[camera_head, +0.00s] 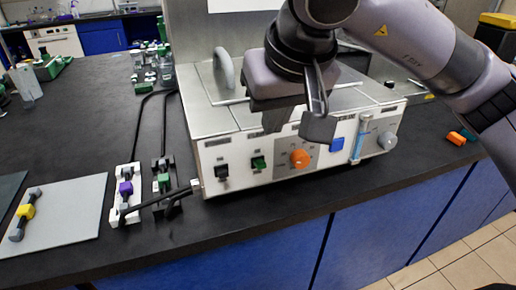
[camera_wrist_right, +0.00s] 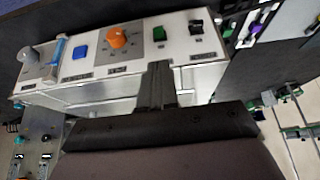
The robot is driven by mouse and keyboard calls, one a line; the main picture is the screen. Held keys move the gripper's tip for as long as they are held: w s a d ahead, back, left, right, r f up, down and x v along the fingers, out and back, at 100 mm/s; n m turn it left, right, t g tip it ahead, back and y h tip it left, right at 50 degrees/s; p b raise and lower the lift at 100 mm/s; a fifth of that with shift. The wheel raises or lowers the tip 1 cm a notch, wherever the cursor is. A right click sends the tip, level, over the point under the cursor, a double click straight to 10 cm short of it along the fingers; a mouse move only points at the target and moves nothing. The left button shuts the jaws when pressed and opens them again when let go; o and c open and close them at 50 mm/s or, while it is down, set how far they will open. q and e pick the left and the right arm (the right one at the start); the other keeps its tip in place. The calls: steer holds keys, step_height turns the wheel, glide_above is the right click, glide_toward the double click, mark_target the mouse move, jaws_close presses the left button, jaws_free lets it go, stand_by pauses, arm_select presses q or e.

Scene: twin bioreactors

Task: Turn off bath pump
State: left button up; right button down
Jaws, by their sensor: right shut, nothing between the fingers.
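The bath unit is a white box (camera_head: 226,179) with a steel top on the dark bench. Its front carries a black switch (camera_head: 222,171), a green switch (camera_head: 258,163), an orange knob (camera_head: 299,158), a blue button (camera_head: 336,145) and a grey knob (camera_head: 387,140). I cannot read which switch is the pump's. My right gripper (camera_head: 273,122) is shut and empty, pointing down above the front panel. My left gripper is out of view.
A hose nozzle (camera_head: 192,188) sticks out at the unit's left. Two clamp-like fittings, with a purple (camera_head: 126,188) and a green block (camera_head: 163,182), stand beside it. A grey mat (camera_head: 75,222) lies farther left. The bench front before the unit is clear.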

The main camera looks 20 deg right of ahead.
mark_target(258, 161)
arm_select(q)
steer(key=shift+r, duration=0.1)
arm_select(e)
steer(key=x, duration=1)
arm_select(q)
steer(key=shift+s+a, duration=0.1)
arm_select(e)
steer(key=shift+f, duration=0.1)
